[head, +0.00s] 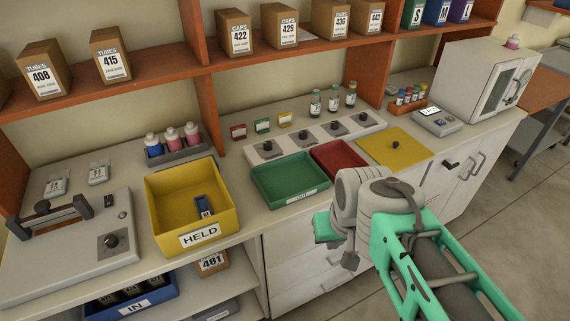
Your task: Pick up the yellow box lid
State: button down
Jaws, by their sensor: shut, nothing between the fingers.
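The open yellow box (164,229), labelled HELD, stands further left with a small dark blue item inside. My gripper (349,262) is partly hidden by my wrist, low in front of the counter edge. It is shut and empty, in front of the green and red trays and apart from the lid.
A green tray (266,200) and a red tray (357,165) sit left of the lid. Behind them is a pale panel with several knobs (263,155). A small scale (437,121) and a white incubator (458,82) stand to the right. A shelf (290,50) runs above.

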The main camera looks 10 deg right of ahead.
aim_at(393, 148)
jog(key=z, duration=2.35)
jog(key=i, duration=1.75)
jog(key=u, duration=3.45)
jog(key=i, duration=0.5)
jog(key=u, duration=0.05)
